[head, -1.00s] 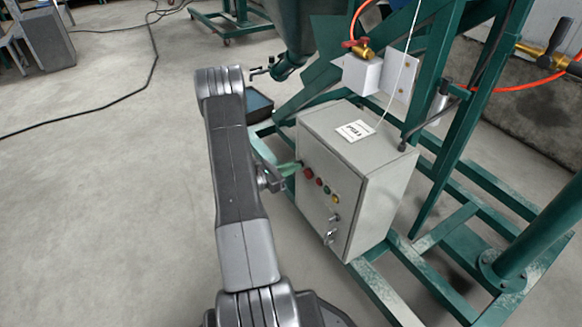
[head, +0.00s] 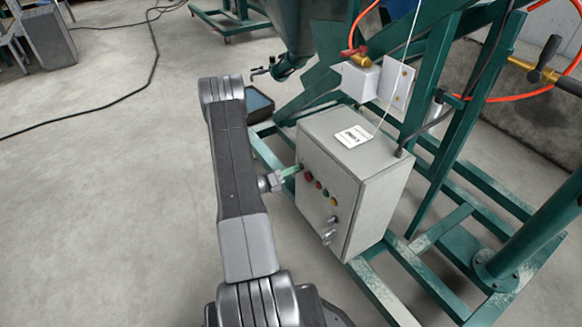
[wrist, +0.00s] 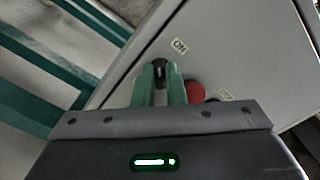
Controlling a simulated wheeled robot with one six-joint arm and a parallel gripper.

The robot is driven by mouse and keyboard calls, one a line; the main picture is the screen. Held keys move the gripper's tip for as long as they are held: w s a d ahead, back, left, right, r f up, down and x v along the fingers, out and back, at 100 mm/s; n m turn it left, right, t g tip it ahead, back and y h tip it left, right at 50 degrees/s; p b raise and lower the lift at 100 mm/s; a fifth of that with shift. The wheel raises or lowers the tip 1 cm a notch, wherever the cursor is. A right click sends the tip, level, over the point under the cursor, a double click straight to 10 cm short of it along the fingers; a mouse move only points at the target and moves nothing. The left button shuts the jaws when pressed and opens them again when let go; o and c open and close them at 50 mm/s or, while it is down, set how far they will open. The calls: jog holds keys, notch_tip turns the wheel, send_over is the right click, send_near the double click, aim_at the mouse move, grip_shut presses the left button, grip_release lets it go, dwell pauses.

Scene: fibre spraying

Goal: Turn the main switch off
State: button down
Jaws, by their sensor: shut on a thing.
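A red button (wrist: 195,91) is close to the right finger. The switch's exact angle is hard to tell.
More buttons (head: 325,192) and a key-like latch (head: 328,235) run down the panel. Green frame beams (head: 440,232) surround the box, and a blue-topped dark tray (head: 258,102) lies behind my arm. The concrete floor at left is mostly clear, with a black cable (head: 110,103).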

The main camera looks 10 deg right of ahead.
jog(key=n+p, duration=0.2)
jog(key=n, duration=0.6)
jog(key=shift+f+n+p, duration=0.15)
jog(key=shift+n+p, duration=0.2)
jog(key=shift+n, duration=0.05)
dwell(0.4)
jog(key=c, duration=1.5)
grip_release()
jog(key=shift+w, duration=0.1)
jog(key=shift+a, duration=0.15)
jog(key=p+v, duration=0.2)
jog(key=v, duration=1.1)
jog(key=shift+a, duration=0.3)
